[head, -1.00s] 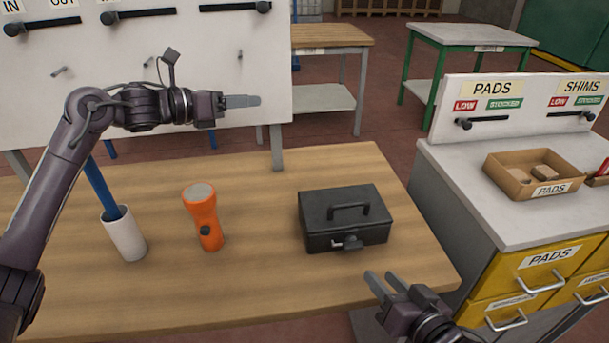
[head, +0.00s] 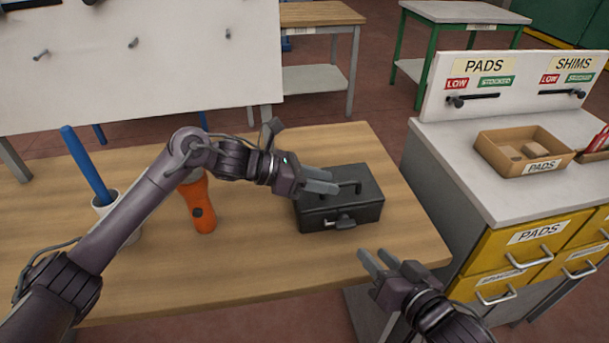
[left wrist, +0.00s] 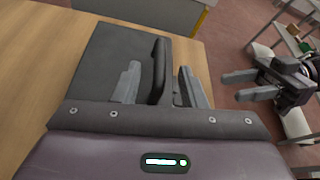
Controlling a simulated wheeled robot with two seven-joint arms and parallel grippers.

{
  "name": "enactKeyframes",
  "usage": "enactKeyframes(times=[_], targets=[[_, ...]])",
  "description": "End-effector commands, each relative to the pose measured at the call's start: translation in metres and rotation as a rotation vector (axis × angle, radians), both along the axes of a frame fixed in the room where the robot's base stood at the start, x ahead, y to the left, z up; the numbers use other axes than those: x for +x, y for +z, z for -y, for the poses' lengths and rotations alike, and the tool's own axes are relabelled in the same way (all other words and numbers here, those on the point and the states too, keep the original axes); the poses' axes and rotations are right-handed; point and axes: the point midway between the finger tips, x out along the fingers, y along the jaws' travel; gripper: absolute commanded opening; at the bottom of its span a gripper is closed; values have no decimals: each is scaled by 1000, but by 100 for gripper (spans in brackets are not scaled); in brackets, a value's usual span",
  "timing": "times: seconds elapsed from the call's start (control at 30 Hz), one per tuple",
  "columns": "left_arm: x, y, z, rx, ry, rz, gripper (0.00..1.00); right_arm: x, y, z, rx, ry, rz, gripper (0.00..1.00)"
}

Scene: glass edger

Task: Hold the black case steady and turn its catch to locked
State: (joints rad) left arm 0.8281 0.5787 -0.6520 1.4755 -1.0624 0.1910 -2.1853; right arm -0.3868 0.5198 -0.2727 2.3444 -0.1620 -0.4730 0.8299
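The black case (head: 366,212) stands shut on the wooden table, with its catch (head: 342,222) on the front face and a handle (head: 350,187) on the lid. My left gripper (head: 335,181) is at the lid, hiding part of the handle. In the left wrist view its fingers (left wrist: 160,85) are open, with the handle (left wrist: 158,65) between them; a gap shows on each side. My right gripper (head: 374,256) is open and empty, in front of the case, below and right of the catch. It also shows in the left wrist view (left wrist: 258,94).
An orange flashlight (head: 202,212) stands left of the case, partly behind my left arm. A white cup (head: 103,206) with a blue rod is farther left. A cabinet (head: 490,180) with a cardboard pads box (head: 500,165) stands right. The table's right front is clear.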

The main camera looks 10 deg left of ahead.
Motion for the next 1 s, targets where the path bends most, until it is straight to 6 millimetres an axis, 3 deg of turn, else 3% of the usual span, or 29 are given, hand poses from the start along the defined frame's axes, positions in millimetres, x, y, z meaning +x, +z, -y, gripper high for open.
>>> enactKeyframes(times=[0.2,0.5,0.8,1.0], targets=[[5,-7,18,-1,2,2,38,0,0,0,0,0,0,36],[6,-8,21,0,2,1,38,0,0,0,0,0,0,36],[6,-8,20,0,2,1,1,0,0,0,0,0,0,36],[6,-8,20,0,3,1,0,0,0,0,0,0,0,36]])
